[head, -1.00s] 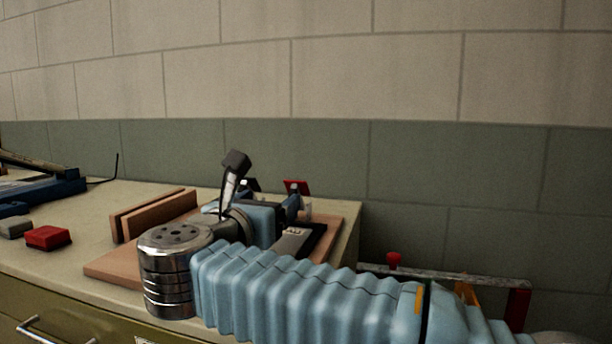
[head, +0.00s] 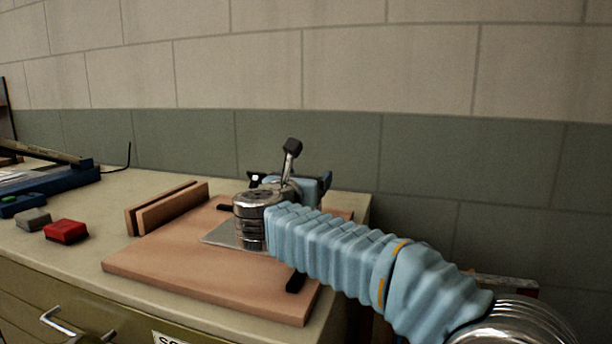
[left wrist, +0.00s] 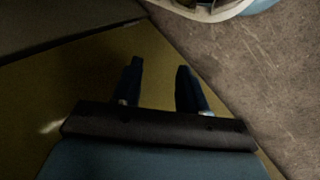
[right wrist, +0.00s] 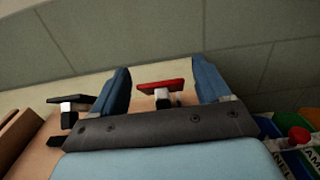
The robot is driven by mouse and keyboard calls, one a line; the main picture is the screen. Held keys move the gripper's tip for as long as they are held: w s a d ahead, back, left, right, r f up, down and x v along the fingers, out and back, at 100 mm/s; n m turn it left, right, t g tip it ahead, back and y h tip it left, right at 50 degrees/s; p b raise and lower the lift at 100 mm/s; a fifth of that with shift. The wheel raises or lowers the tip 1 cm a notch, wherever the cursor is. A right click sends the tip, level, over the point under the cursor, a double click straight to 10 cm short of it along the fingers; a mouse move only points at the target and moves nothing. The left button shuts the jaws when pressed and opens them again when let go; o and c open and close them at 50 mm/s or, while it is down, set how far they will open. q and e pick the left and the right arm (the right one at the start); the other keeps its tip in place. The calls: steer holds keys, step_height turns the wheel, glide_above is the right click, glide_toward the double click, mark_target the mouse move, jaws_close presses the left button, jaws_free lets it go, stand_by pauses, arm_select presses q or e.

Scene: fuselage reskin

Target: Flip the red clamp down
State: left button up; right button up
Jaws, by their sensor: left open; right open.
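The red clamp (right wrist: 163,87) shows in the right wrist view, its red top raised on a metal mount, between my right gripper's fingers in the picture. My right gripper (right wrist: 160,68) is open and empty. I cannot tell the remaining gap to the clamp. In the head view my right gripper (head: 290,185) is over the far part of the wooden board (head: 175,268), and the red clamp is hidden behind it.
A black-topped clamp (right wrist: 72,103) stands left of the right gripper. A thin metal plate (head: 222,237) lies on the board. Upright wooden strips (head: 170,209) stand at the board's left. A red block (head: 66,231) and a grey block (head: 33,220) lie further left. A wall rises behind.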

jaws_close()
steer(key=f+t+b, duration=0.1)
steer(key=b, duration=0.3)
steer(key=shift+s, duration=0.3)
steer(key=shift+s+a+r+h+b, duration=0.1)
steer(key=shift+r+h+b, duration=0.1)
steer(key=shift+h+b, duration=0.35)
steer(key=shift+r, duration=0.1)
jaws_free()
